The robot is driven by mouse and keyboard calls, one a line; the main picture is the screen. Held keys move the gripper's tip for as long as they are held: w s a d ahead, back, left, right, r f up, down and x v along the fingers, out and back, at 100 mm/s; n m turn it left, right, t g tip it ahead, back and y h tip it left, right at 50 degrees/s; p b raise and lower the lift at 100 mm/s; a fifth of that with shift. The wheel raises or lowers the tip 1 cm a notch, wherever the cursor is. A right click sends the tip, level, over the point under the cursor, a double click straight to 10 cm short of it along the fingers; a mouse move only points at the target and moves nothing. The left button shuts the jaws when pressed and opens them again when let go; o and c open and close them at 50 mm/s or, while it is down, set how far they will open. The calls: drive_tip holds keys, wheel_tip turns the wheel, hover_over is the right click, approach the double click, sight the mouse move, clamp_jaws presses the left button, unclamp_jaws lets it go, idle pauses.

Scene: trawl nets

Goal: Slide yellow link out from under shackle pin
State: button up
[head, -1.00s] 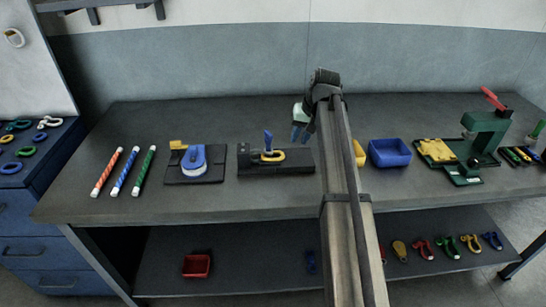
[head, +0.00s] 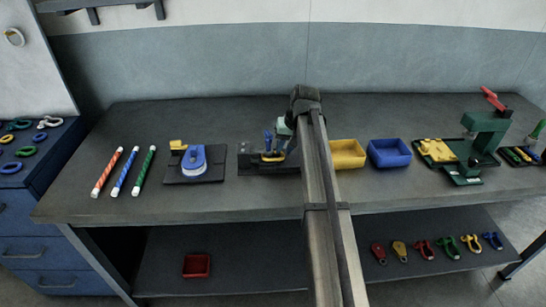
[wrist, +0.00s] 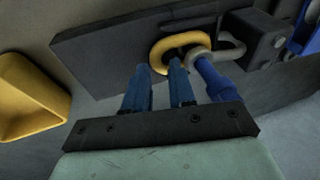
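The yellow link (wrist: 184,39) is an oval ring at the black fixture (wrist: 105,45); it also shows in the head view (head: 272,159). Its right end meets the grey shackle (wrist: 236,46) in the wrist view. The blue shackle pin (wrist: 214,78) stands out from the shackle beside the link. My gripper (wrist: 159,66) has its two blue fingers apart, with the tips at the link's left end. One tip is by the outer edge, the other over the ring's opening. Contact cannot be told. In the head view my arm hides the fixture's right part.
A yellow bin (head: 347,154) and a blue bin (head: 390,153) stand right of the fixture. A green press (head: 487,135) stands at the far right.

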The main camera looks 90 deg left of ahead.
drive_tip(key=shift+s+a+f, duration=0.1)
drive_tip(key=shift+f, duration=0.45)
drive_tip(key=shift+f, duration=0.1)
drive_tip(key=shift+c, duration=0.4)
clamp_jaws()
drive_tip(key=shift+w, duration=0.2)
drive_tip(key=shift+w+f, duration=0.15)
drive_tip(key=shift+w, duration=3.2)
drive_tip(key=shift+o, duration=0.4)
unclamp_jaws()
